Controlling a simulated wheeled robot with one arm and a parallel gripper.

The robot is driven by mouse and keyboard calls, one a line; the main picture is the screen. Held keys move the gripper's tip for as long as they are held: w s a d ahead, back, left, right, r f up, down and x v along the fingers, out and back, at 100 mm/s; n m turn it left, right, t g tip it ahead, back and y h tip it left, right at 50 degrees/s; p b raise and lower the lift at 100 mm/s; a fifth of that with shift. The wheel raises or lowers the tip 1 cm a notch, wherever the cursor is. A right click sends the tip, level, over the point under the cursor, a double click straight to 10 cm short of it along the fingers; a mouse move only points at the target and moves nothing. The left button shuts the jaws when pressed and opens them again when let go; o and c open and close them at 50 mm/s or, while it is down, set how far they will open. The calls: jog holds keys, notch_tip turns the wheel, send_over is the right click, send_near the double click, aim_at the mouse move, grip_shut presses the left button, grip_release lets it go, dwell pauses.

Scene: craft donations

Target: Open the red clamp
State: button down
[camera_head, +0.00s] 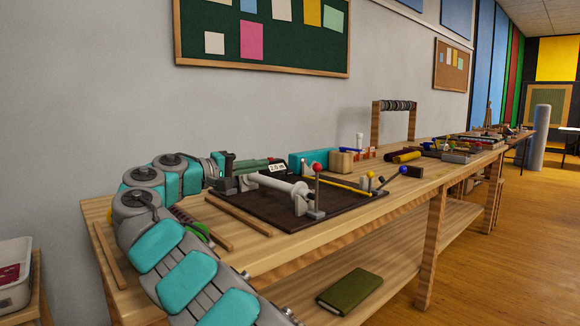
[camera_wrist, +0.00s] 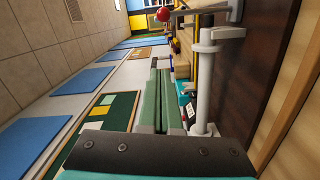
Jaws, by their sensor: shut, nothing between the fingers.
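The red clamp is a grey clamp (camera_head: 315,210) at the right end of a pale tube (camera_head: 278,184) on a dark board (camera_head: 245,208). Its lever stands roughly upright and ends in a red ball (camera_head: 317,168). In the wrist view the red ball (camera_wrist: 163,14) is at the top, beyond my fingertips, and the pale tube (camera_wrist: 204,85) runs alongside them. My gripper (camera_head: 281,160) has green fingers, shut and empty, behind the tube and apart from the red ball. In the wrist view my gripper (camera_wrist: 160,72) points along the tube.
A yellow knob (camera_head: 371,174) and a blue knob (camera_head: 404,170) stand at the board's right side. A teal box (camera_head: 312,158) and a wooden block (camera_head: 341,162) stand behind the board. Wooden strips (camera_head: 240,216) lie at the front left. Wall boards hang behind.

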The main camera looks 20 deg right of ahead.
jog(key=shift+d+f+b, duration=0.15)
jog(key=shift+d+b, duration=0.3)
jog(key=shift+d, duration=2.35)
jog(key=shift+d+f+b, duration=0.15)
jog(key=shift+d+b, duration=0.25)
jog(key=shift+d, duration=2.35)
jog(key=shift+s+d+f, duration=0.15)
jog(key=shift+s, duration=0.1)
jog(key=shift+s+b, duration=0.15)
jog(key=shift+b, duration=0.15)
jog(key=s+d+f+m+b, duration=0.1)
jog(key=s+m+b, duration=0.2)
jog(key=s+b, duration=0.2)
jog(key=s+d+f+m+b, duration=0.1)
jog(key=s+d+m+b, duration=0.1)
jog(key=b, duration=0.5)
jog(key=shift+s+d+f+m+b, duration=0.15)
jog(key=shift+s+d+m+b, duration=0.35)
jog(key=shift+s, duration=0.9)
